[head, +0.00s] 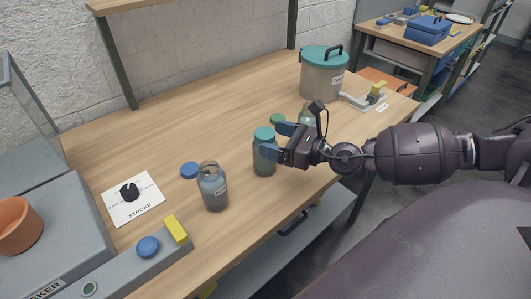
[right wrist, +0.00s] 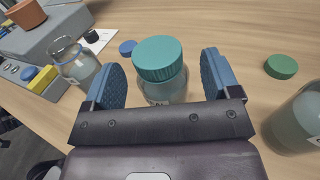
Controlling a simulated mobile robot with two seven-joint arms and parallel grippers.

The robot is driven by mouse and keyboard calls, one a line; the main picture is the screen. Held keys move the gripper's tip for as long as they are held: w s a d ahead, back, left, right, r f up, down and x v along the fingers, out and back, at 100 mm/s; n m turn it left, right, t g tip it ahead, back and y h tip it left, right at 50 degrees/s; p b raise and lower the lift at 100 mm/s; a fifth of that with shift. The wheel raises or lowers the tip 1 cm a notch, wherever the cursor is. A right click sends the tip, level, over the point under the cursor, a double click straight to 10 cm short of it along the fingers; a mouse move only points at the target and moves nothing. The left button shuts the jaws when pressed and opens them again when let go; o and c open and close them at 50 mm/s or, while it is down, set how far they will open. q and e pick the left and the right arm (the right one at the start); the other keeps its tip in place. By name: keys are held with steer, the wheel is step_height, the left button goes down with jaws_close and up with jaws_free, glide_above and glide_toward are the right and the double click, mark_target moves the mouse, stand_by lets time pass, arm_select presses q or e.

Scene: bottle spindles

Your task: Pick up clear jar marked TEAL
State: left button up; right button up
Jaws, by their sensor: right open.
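A clear jar with a teal screw lid (head: 264,150) stands upright on the wooden bench, with grey-green contents. In the right wrist view the teal-lidded jar (right wrist: 160,62) is between the two blue finger pads, with a gap at each side of the lid. Its label is mostly hidden by my gripper body, and I cannot read it. My right gripper (head: 273,142) is open, reaching in from the right at the jar; it also shows in the right wrist view (right wrist: 161,75). My left gripper is out of view.
An open jar (head: 214,190) and a blue cap (head: 190,170) lie to the left. A green cap (head: 278,118) and another jar (right wrist: 297,122) are near my gripper. A teal-lidded bucket (head: 321,80) stands behind. A shaker (head: 60,235) fills the left end.

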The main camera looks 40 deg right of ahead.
steer(key=shift+w+a+r, duration=0.15)
steer(key=shift+w+a, duration=0.2)
steer(key=shift+w, duration=0.05)
steer(key=shift+f+x, duration=0.2)
steer(key=shift+x, duration=0.8)
jaws_close()
